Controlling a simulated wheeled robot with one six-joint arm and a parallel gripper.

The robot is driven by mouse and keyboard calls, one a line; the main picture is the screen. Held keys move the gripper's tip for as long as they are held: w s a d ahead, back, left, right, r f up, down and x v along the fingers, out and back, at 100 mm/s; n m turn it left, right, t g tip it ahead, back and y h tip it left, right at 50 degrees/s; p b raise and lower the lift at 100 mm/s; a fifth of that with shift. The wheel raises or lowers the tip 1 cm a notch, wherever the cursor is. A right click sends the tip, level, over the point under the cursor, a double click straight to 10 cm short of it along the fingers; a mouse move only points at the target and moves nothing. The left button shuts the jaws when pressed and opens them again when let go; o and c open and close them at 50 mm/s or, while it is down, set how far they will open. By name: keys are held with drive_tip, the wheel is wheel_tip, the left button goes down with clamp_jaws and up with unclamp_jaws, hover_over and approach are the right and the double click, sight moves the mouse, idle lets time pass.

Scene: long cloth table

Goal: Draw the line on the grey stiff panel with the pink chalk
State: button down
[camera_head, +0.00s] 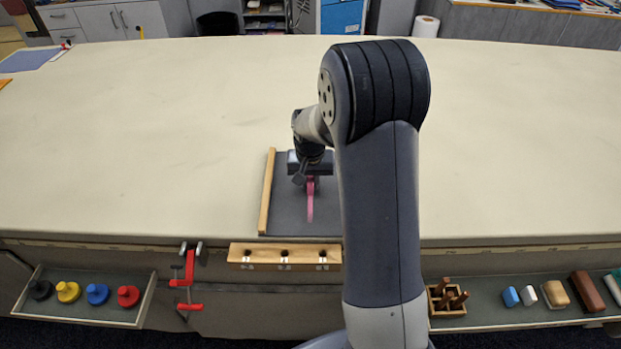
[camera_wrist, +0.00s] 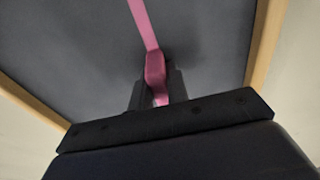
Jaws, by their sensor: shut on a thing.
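The grey stiff panel (camera_head: 285,212) lies on the table near its front edge, with a wooden strip along its left side. It also fills most of the wrist view (camera_wrist: 70,50). My gripper (camera_head: 309,181) is over the panel, shut on the pink chalk (camera_wrist: 155,68). A pink line (camera_head: 310,210) runs on the panel from the chalk toward the table's front edge. In the wrist view the line (camera_wrist: 141,20) meets the chalk's tip. The chalk appears to touch the panel. My arm hides the panel's right part in the head view.
Wooden strips (camera_wrist: 265,45) flank the panel in the wrist view. A wooden block with holes (camera_head: 265,254) and a red clamp (camera_head: 188,280) are at the front edge. Trays with coloured knobs (camera_head: 97,293) and small blocks (camera_head: 555,294) sit below. The tabletop (camera_head: 150,130) around the panel is clear.

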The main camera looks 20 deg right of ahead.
sight(310, 216)
drive_tip(key=shift+s+a, duration=0.15)
drive_tip(key=shift+s, duration=0.4)
drive_tip(key=shift+s, duration=0.1)
drive_tip(key=shift+s+a+b, duration=0.3)
drive_tip(key=shift+s+b, duration=0.05)
drive_tip(key=shift+s, duration=0.5)
drive_tip(key=shift+s, duration=0.1)
drive_tip(key=shift+s+a+f, duration=0.1)
drive_tip(key=shift+s+a, duration=0.1)
drive_tip(key=shift+s, duration=0.25)
drive_tip(key=shift+s+a, duration=0.15)
drive_tip(key=shift+s, duration=0.3)
drive_tip(key=shift+s, duration=0.1)
drive_tip(key=shift+s+a+b, duration=0.3)
drive_tip(key=shift+s+b, duration=0.05)
drive_tip(key=shift+s, duration=0.55)
drive_tip(key=shift+s+a+r, duration=0.1)
drive_tip(key=shift+s+a, duration=0.05)
drive_tip(key=shift+s, duration=0.3)
drive_tip(key=shift+s+a+r, duration=0.1)
drive_tip(key=shift+s+a, duration=0.05)
drive_tip(key=shift+s, duration=0.3)
